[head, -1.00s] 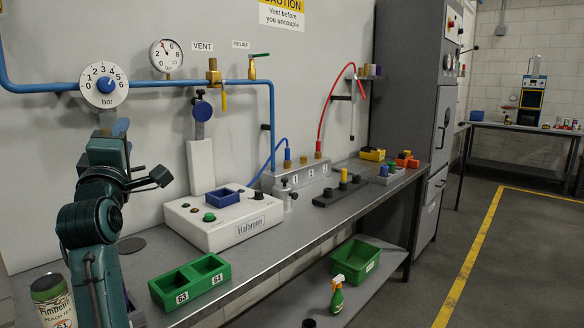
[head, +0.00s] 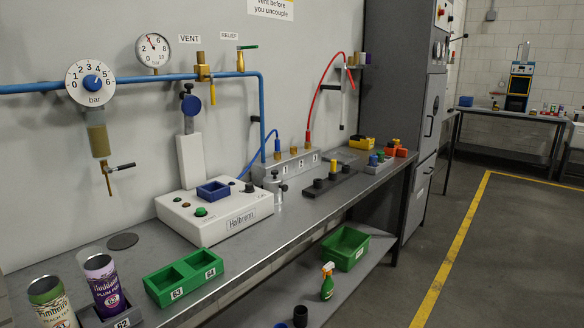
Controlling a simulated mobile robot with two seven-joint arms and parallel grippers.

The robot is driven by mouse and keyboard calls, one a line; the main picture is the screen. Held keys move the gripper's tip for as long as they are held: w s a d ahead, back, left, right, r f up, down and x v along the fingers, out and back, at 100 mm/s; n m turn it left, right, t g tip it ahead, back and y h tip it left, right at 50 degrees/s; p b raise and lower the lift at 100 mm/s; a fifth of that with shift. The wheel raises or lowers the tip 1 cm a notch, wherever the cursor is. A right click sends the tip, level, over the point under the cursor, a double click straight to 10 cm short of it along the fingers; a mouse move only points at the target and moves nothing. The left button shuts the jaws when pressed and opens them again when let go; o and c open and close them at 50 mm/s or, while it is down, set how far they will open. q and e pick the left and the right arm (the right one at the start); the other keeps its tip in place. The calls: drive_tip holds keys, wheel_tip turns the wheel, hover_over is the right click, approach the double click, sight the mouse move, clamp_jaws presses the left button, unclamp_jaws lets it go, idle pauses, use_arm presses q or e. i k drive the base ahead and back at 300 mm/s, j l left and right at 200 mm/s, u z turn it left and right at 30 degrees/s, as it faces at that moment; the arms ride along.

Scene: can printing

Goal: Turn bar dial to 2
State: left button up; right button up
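The bar dial (head: 84,92) is a white round plate numbered 0 to 6, with a blue knob (head: 92,82) at its centre, mounted on the blue pipe at the upper left of the head view. The knob's pointer is too small to read with certainty. A round gauge (head: 153,50) with a red needle stands above the pipe, right of the dial. A brass-coloured cylinder (head: 98,140) with a small tap below it hangs under the dial. Neither of my grippers is in view, and nothing covers the dial.
A blue pipe (head: 135,83) runs along the wall with brass valves labelled VENT and RELIEF. The bench below holds a white Halbrenn box (head: 222,217), a green two-slot tray (head: 184,278), a purple can (head: 102,283) and a green-topped can (head: 48,303). Open floor lies right.

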sight(92, 83)
drive_tip(key=u, duration=1.5)
